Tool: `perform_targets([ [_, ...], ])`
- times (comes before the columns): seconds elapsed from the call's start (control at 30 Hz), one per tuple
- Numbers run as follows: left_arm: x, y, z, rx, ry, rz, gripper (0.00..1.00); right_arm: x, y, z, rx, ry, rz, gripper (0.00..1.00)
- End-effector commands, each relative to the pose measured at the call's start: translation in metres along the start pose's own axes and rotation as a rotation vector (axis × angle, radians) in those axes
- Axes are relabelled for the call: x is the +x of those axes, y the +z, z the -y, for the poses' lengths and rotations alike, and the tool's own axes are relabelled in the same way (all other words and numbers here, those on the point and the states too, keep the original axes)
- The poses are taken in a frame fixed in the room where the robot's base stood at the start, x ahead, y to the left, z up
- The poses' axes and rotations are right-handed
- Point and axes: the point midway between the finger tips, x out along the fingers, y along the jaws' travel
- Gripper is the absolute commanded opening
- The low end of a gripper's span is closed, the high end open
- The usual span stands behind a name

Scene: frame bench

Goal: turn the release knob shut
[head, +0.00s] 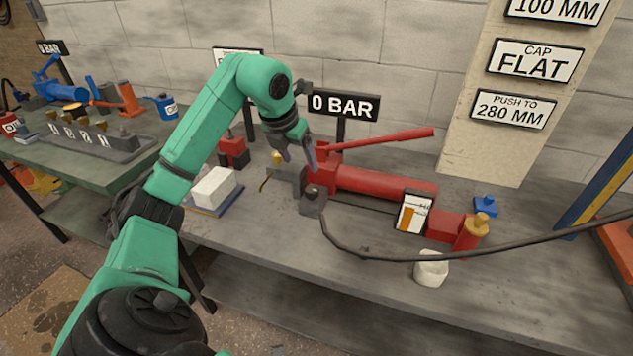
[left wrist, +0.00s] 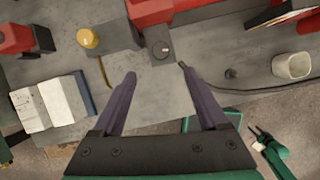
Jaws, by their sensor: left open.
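The red hand pump (head: 385,183) lies on the grey bench, with a grey block at its left end. A small round knob (head: 312,192) is on that block; it also shows in the left wrist view (left wrist: 161,50), with a pale mark on its face. I take this as the release knob.
A brass knob (head: 277,158) stands left of the pump. A white block (head: 213,187) lies on a blue plate further left. A gauge sign (head: 343,106) reads 0 BAR.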

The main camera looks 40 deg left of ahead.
Motion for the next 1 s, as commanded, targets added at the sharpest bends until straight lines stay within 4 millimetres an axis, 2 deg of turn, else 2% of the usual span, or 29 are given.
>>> perform_targets([
  [0.03, 0.014, -0.002, 0.001, 0.000, -0.003, -0.005, 0.76, 0.002, 0.013, 0.003, 0.001, -0.004, 0.020, 0.50],
  [0.1, 0.033, -0.002, 0.002, 0.000, -0.005, -0.006, 0.76, 0.002, 0.026, 0.006, 0.001, -0.008, 0.041, 0.50],
  [0.17, 0.049, -0.002, 0.002, -0.001, -0.005, -0.006, 0.76, 0.002, 0.031, 0.007, 0.001, -0.009, 0.050, 0.50],
  [0.27, 0.076, -0.002, 0.002, -0.001, -0.006, -0.006, 0.76, 0.002, 0.029, 0.007, 0.001, -0.009, 0.047, 0.50],
  [0.4, 0.107, -0.001, 0.002, -0.001, -0.005, -0.003, 0.76, 0.002, 0.015, 0.005, 0.001, -0.007, 0.023, 0.50],
  [0.57, 0.124, -0.001, 0.001, 0.000, -0.004, -0.001, 0.76, 0.002, 0.008, 0.004, 0.000, -0.005, 0.012, 0.50],
  [0.8, 0.126, -0.001, 0.001, 0.001, -0.003, 0.000, 0.76, 0.002, 0.010, 0.004, 0.001, -0.005, 0.015, 0.50],
  [0.87, 0.126, -0.001, 0.001, 0.001, -0.003, 0.000, 0.57, 0.002, 0.011, 0.004, 0.001, -0.006, 0.017, 0.50],
  [1.0, 0.126, -0.001, 0.001, 0.001, -0.003, 0.000, 0.04, 0.002, 0.014, 0.004, 0.001, -0.006, 0.021, 0.50],
])
